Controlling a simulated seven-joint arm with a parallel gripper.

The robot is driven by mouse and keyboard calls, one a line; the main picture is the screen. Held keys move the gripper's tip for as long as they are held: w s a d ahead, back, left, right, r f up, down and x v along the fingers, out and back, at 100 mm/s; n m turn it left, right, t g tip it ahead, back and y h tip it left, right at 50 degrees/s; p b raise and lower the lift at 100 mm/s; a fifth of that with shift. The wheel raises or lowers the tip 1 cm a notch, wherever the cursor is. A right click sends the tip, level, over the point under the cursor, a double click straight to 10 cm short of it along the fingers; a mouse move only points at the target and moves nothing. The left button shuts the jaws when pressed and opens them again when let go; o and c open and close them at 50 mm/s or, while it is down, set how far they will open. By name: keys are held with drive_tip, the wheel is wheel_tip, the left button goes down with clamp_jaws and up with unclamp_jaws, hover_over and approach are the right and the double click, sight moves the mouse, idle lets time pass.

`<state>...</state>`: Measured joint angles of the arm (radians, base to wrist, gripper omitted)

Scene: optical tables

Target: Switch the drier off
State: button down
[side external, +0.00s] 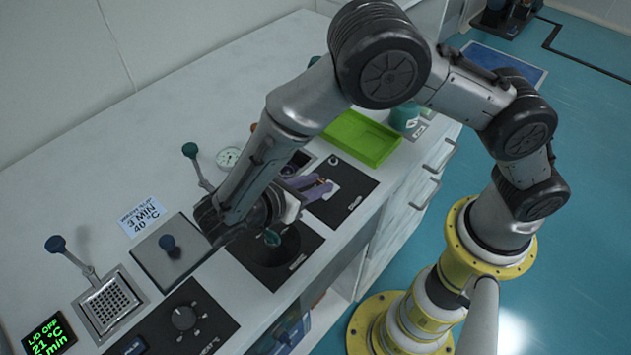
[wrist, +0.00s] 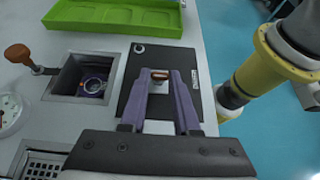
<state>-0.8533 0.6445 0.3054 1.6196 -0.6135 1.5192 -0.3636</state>
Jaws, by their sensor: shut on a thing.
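My gripper (wrist: 160,76) has two long purple fingers, which also show in the side view (side external: 318,188). They are shut on a small brown piece (wrist: 160,74) with a pale part beneath it. They are over a black panel (wrist: 132,82), also in the side view (side external: 346,207), with a small round fitting at its corner. Its lettering is too small to read. No part is clearly labelled as the drier. Candidates are a grated unit (side external: 108,303) with a blue-knobbed lever (side external: 72,257), and a black panel with a dial (side external: 184,317).
A green tray (side external: 362,138) lies beyond the panel. A square well (wrist: 85,80) has an orange-knobbed lever (wrist: 22,57) beside it. A lid plate (side external: 172,256) with a blue knob and a green-knobbed lever (side external: 194,160) are nearby. A display (side external: 48,336) reads "LID OFF".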

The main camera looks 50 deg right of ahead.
drive_tip(key=c, duration=0.6)
unclamp_jaws()
drive_tip(key=shift+c, duration=0.2)
drive_tip(key=v, duration=1.3)
drive_tip(key=shift+a+r, duration=0.2)
drive_tip(key=shift+a, duration=0.15)
drive_tip(key=shift+d, duration=0.1)
